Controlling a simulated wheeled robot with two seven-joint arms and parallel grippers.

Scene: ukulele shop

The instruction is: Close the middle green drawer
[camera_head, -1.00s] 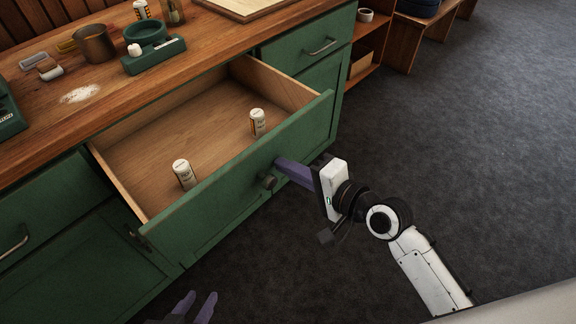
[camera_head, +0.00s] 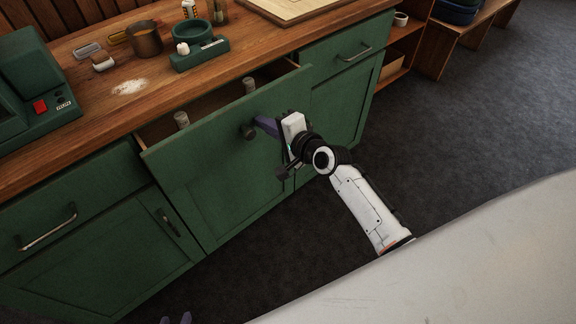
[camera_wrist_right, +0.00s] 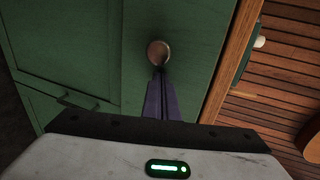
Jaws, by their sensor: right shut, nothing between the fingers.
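The middle green drawer (camera_head: 205,148) stands partly open, with a narrow dark gap behind its front panel. Its round knob (camera_head: 248,131) is on the front; the knob also shows in the right wrist view (camera_wrist_right: 159,52). My right gripper (camera_head: 259,123) is shut and empty, its purple fingertips at the drawer front beside the knob. In the wrist view its fingertips (camera_wrist_right: 158,72) lie right by the knob; whether they touch is unclear. My left gripper (camera_head: 177,320) shows only two separated fingertips at the bottom edge, apart from the drawer.
The wooden counter (camera_head: 75,135) above holds a metal cup (camera_head: 145,42) and a green scale (camera_head: 199,54). Grey floor (camera_head: 480,105) is open at right.

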